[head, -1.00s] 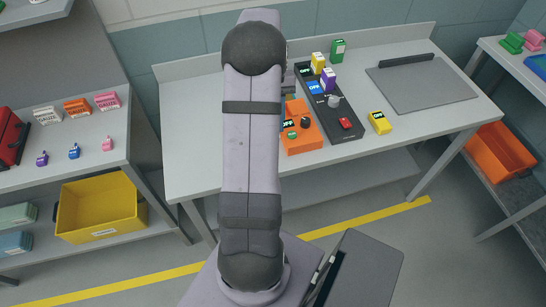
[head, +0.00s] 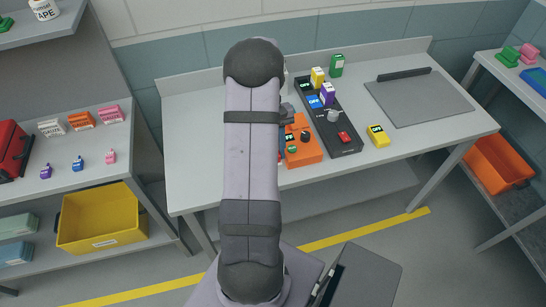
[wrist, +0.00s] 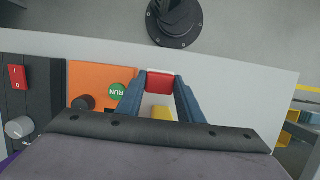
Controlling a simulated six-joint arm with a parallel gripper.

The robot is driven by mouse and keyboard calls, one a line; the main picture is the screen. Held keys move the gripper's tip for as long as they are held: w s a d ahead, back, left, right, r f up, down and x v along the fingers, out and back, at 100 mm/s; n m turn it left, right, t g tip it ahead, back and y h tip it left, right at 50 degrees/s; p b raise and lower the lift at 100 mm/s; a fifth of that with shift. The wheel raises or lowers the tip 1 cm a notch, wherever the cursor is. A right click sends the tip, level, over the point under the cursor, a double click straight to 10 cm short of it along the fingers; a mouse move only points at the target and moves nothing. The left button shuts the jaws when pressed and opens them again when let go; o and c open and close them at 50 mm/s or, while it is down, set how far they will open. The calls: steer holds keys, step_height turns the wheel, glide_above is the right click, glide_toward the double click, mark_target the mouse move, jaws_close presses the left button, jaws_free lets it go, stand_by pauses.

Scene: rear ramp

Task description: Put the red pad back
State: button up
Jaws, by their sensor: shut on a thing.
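In the wrist view, a small red block (wrist: 159,83), which looks like the red pad, sits between the blue fingertips of my gripper (wrist: 160,86). The fingers are shut on it. Beyond it lies the pale table top, and a yellow patch (wrist: 162,113) shows between the fingers. In the head view my arm covers the fingers and the red pad. Only a dark part of my wrist shows beside the orange box (head: 303,148). I cannot tell whether the pad touches the table.
The orange box carries a green button (wrist: 117,90) and a dark knob. A black panel (head: 343,148) with a red switch stands right of it. A yellow block (head: 378,135), a green block (head: 337,65) and a grey board (head: 420,98) are further right. The table's right front is clear.

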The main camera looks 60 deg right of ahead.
steer(key=shift+f+p, duration=0.6)
steer(key=shift+f, duration=1.35)
steer(key=shift+f, duration=0.1)
steer(key=o, duration=0.8)
steer(key=b+v, duration=0.3)
steer(key=v, duration=0.9)
steer(key=shift+b, duration=0.4)
